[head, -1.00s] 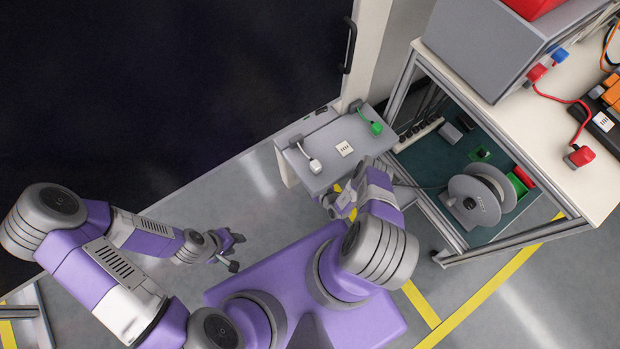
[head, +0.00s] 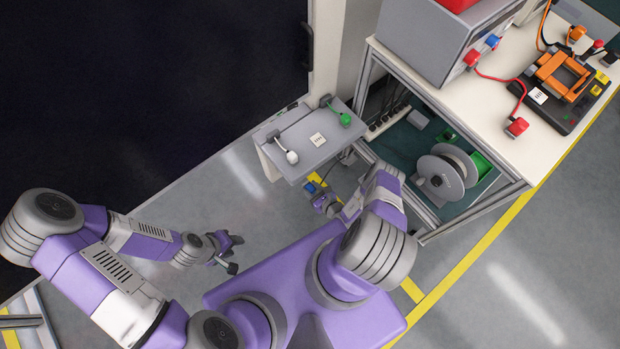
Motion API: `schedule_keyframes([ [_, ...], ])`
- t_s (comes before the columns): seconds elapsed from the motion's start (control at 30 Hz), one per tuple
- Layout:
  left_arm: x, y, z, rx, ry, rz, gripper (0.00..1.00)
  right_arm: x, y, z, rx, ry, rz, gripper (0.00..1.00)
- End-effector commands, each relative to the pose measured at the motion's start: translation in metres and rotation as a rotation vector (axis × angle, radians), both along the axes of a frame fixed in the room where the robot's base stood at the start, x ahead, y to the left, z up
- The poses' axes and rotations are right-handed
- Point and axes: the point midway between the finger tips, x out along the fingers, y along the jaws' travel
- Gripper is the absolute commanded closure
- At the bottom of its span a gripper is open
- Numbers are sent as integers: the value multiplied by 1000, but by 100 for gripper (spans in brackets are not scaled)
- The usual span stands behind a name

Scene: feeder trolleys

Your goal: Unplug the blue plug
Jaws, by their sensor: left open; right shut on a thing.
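A small blue plug (head: 311,187) shows at the tip of my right gripper (head: 317,193), which is shut on it. The plug is just in front of the grey shelf's lower edge, over the floor, and looks apart from any socket. A thin dark cable (head: 332,168) seems to run from near it towards the frame trolley. My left gripper (head: 235,253) is open and empty over the floor to the left. Another blue connector (head: 492,41) sits on the side of the grey box at the upper right.
The grey shelf (head: 276,140) carries a white plug (head: 291,157) and a green plug (head: 345,119). The frame trolley (head: 440,215) holds a cable reel (head: 440,178). The grey box (head: 415,45) stands on its top, near a red plug (head: 517,127). The floor at left is clear.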

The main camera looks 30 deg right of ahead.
Motion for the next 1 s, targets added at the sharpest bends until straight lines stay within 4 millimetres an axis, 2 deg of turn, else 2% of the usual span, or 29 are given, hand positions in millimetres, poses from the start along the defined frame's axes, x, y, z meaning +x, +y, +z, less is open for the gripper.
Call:
schedule_keyframes([
  [1.0, 0, 0, 4, 0, 0, 0, 57, -31, -5, 0, 0, 1, -1, 89],
])
